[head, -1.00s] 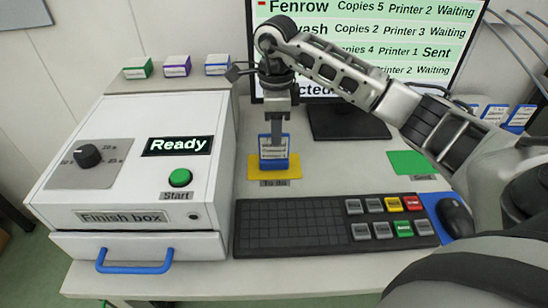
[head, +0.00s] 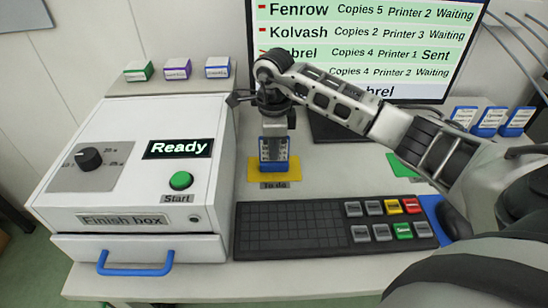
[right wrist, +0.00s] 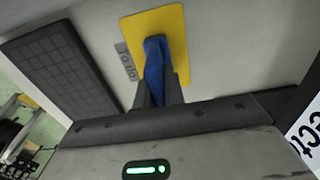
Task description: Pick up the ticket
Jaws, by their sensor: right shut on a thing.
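The ticket (head: 275,168) is a small blue holder with a white printed face. It stands upright at the yellow "To do" mat (head: 293,172) in the head view. My right gripper (head: 273,148) points down from above and is shut on the ticket, its fingers covering part of the face. In the right wrist view the blue ticket (right wrist: 154,64) shows between the fingers, over the yellow mat (right wrist: 176,42). I cannot tell whether its base touches the mat. My left gripper is not in view.
The white finish box (head: 130,165), display "Ready", stands left of the mat. A dark keyboard (head: 290,230) lies in front. Behind are the monitor (head: 420,60) and a shelf with several small labelled blocks (head: 177,69). More blue-and-white tickets (head: 489,121) stand at right, near a green mat.

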